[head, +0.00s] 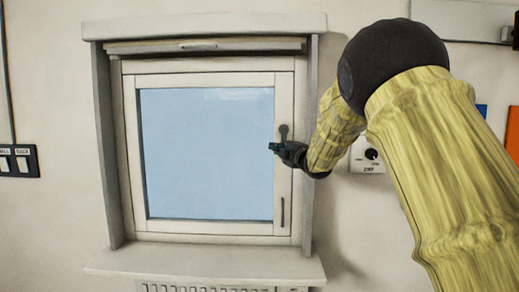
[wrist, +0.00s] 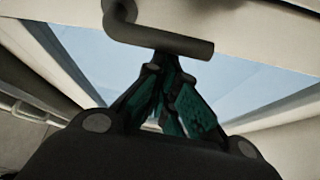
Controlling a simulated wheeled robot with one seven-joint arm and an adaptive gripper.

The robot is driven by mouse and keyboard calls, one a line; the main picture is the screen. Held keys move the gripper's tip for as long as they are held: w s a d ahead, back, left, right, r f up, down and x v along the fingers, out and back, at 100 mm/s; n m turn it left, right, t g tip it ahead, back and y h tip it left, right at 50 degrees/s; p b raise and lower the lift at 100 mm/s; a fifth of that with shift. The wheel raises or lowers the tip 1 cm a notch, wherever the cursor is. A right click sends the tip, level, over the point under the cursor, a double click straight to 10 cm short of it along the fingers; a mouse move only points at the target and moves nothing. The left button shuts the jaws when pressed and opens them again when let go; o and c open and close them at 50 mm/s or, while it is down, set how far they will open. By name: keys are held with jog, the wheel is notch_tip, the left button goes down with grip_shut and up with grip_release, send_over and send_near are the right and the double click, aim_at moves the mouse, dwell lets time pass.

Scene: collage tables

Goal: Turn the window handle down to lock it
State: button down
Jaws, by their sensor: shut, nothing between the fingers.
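The window (head: 205,152) is closed in its pale frame, with a blue-tinted pane. Its dark grey handle (head: 283,131) is on the right stile, partly hidden by my gripper in the head view. The handle (wrist: 165,40) also shows in the wrist view as a bent bar, its lever running across the picture above the fingertips. My gripper (head: 274,147) has dark green fingers and is at the handle, just below its top. In the wrist view my gripper (wrist: 163,68) is shut and empty, its tips right by the lever. I cannot tell whether they touch.
A thin vertical pull (head: 282,212) is lower on the same stile. A sill (head: 205,263) juts out below, above a radiator (head: 205,288). A rolled blind box (head: 205,46) is above. A dial panel (head: 368,155) is on the wall right of the window, behind my arm.

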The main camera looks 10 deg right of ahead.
jog(key=shift+f+n, duration=0.3)
jog(key=shift+f, duration=0.05)
jog(key=shift+b, duration=0.3)
dwell(0.4)
jog(key=s+b, duration=0.3)
jog(key=s, duration=0.6)
jog(key=shift+s+b, duration=0.2)
jog(key=shift+b, duration=0.15)
